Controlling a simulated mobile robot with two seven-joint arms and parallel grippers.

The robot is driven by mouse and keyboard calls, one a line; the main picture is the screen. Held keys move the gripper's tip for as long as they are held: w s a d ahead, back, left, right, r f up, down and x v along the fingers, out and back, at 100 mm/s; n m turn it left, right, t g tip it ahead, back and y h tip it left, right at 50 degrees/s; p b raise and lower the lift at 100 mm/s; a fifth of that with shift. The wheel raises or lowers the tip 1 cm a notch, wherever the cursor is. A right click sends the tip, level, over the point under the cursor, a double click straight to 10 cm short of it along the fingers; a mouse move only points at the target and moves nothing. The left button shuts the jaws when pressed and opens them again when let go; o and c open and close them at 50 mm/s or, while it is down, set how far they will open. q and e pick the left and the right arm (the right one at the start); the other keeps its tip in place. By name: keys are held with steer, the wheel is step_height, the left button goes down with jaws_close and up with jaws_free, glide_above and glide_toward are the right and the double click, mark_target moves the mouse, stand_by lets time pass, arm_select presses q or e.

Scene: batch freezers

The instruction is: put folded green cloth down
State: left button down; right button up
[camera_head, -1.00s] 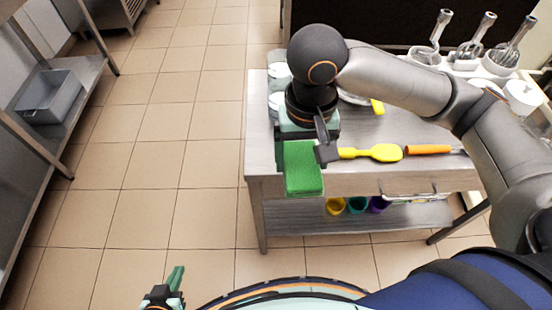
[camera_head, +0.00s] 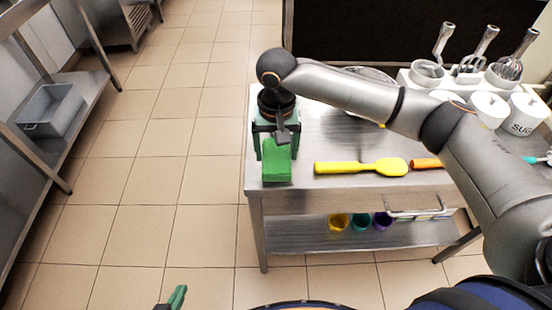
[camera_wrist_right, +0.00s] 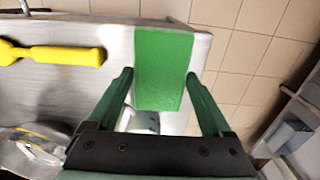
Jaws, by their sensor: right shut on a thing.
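The folded green cloth (camera_head: 277,162) is a flat green block over the front left corner of the steel table (camera_head: 330,183). My right gripper (camera_head: 280,135) is shut on it from behind. In the right wrist view the cloth (camera_wrist_right: 163,65) sits between the two green fingers (camera_wrist_right: 160,85), near the table's corner. I cannot tell whether its underside touches the tabletop. Only a green finger of my left gripper (camera_head: 176,297) shows at the bottom edge, away from the table; its opening is not visible.
A yellow spatula (camera_head: 362,167) lies right of the cloth, with an orange-handled tool (camera_head: 426,163) beyond it. Whisks and white jars (camera_head: 487,105) stand at the back right. Coloured cups (camera_head: 360,222) sit on the lower shelf. A grey bin (camera_head: 52,110) is on the left shelf.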

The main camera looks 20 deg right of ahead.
mark_target(276, 153)
steer(key=shift+w+f, duration=0.25)
steer(key=shift+f, duration=1.55)
steer(key=shift+f, duration=0.15)
steer(key=o, duration=1)
step_height(276, 153, up, 12)
steer(key=shift+r+p, duration=0.2)
steer(key=shift+p, duration=0.3)
steer(key=shift+s+f, duration=0.1)
